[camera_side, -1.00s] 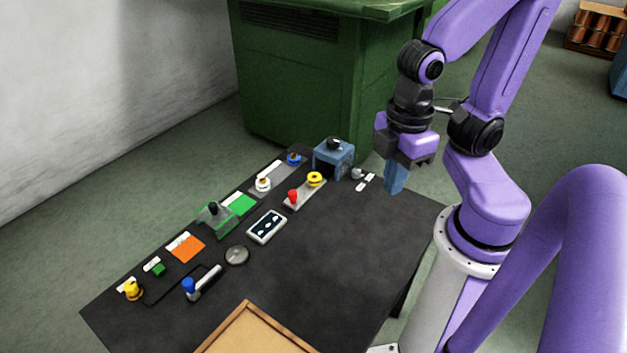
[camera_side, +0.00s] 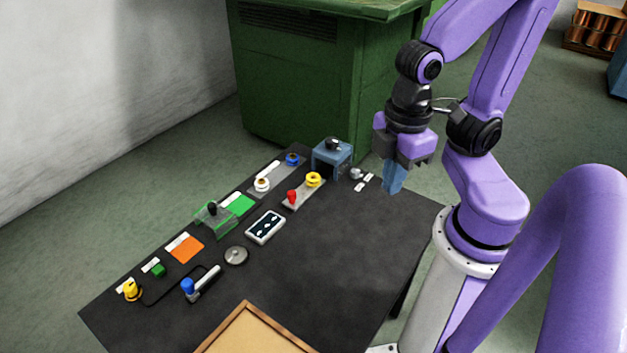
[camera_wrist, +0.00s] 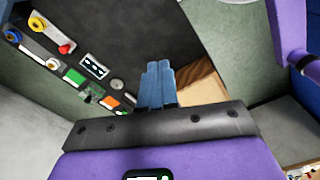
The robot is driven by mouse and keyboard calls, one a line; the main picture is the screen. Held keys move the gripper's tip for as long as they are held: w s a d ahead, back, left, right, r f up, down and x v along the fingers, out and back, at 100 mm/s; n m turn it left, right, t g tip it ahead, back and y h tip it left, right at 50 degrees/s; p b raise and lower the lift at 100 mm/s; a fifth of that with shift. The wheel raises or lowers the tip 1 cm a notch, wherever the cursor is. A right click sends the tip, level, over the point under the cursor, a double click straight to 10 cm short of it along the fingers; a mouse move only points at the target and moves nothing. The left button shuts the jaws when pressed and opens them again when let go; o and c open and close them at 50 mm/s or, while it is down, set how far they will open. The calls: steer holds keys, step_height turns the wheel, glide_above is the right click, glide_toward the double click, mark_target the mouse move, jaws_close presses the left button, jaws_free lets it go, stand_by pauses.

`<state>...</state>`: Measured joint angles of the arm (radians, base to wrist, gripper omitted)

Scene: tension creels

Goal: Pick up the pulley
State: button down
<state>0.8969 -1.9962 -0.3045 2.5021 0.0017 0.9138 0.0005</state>
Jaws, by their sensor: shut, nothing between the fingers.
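A round grey metal disc (camera_side: 236,255), which looks like the pulley, lies flat on the black table near its middle left. It also shows small in the wrist view (camera_wrist: 117,85). My gripper (camera_side: 393,190) hangs pointing down over the table's far right side, well away from the disc and above the surface. Its blue fingers are together in the wrist view (camera_wrist: 159,65), with nothing between them.
A wooden tray (camera_side: 225,335) sits at the table's front edge. A blue lever (camera_side: 189,288), a dark panel (camera_side: 265,227), a red knob (camera_side: 292,197) and a blue box (camera_side: 332,153) stand around the disc. The table's right half is clear.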

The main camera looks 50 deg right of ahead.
stand_by(0.3)
steer(key=shift+c, duration=2.1)
jaws_free()
